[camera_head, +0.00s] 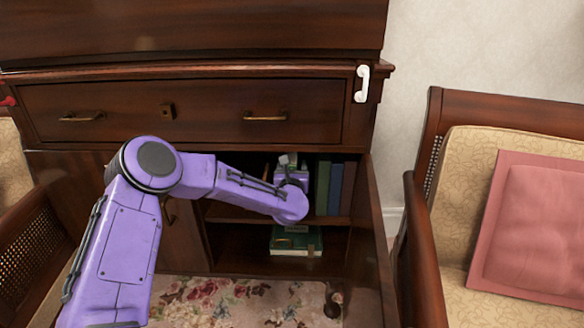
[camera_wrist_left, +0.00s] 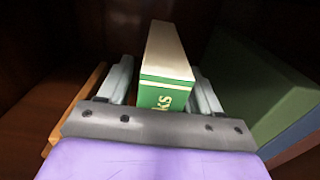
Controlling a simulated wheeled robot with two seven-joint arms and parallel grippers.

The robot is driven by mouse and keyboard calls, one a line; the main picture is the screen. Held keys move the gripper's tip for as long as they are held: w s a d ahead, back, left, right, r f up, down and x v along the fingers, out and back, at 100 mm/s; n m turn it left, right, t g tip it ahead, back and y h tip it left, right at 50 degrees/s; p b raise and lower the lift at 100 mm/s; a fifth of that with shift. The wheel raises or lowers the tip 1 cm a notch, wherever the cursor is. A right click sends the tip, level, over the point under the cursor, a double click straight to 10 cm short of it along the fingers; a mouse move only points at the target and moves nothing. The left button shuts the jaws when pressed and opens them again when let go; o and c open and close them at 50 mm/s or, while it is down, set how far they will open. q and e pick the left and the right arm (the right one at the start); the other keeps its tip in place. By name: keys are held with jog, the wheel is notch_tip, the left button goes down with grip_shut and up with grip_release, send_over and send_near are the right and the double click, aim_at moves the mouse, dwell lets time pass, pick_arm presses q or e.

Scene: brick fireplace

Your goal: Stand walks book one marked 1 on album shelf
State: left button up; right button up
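My left arm reaches into the open lower cabinet. The left gripper (camera_wrist_left: 165,85) is shut on a green walks book (camera_wrist_left: 165,95), with a finger along each side. The book stands upright with its green spine towards me and pale page edges on top; only the letters "KS" show. In the head view the book (camera_head: 288,159) is partly hidden behind my gripper (camera_head: 290,172) on the upper shelf (camera_head: 335,219). The mark 1 does not show, and whether the book's base touches the shelf is hidden. My right gripper is in neither view.
Dark green and blue books (camera_head: 322,187) stand just right of my gripper. Another green book (camera_head: 284,243) lies flat on the lower shelf. An open door (camera_head: 372,240) bounds the cabinet on the right. An armchair (camera_head: 430,240) stands farther right.

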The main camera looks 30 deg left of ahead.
pick_arm(q)
jog(key=shift+r, duration=0.25)
jog(key=p+v, duration=0.1)
jog(key=v, duration=1.1)
jog(key=s+d+f+m+g+h, duration=0.25)
jog(key=s+f+m, duration=0.25)
jog(key=f+m, duration=0.4)
jog(key=s+d+f+m+g+h, duration=0.1)
jog(key=s+d+f+m+h, duration=0.1)
jog(key=s+d+f+m, duration=0.65)
jog(key=s+a+f+m+g, duration=0.2)
jog(key=s+f+m+g, duration=0.2)
jog(key=s+f+m, duration=0.4)
jog(key=s+a+f+m+g+h, duration=0.1)
jog(key=s+a+f+m+g, duration=0.2)
jog(key=s+f+m, duration=0.6)
jog(key=s+m+g, duration=0.1)
jog(key=s, duration=0.5)
jog(key=shift+a+g, duration=0.25)
jog(key=shift+g, duration=0.1)
jog(key=shift+s+f, duration=0.1)
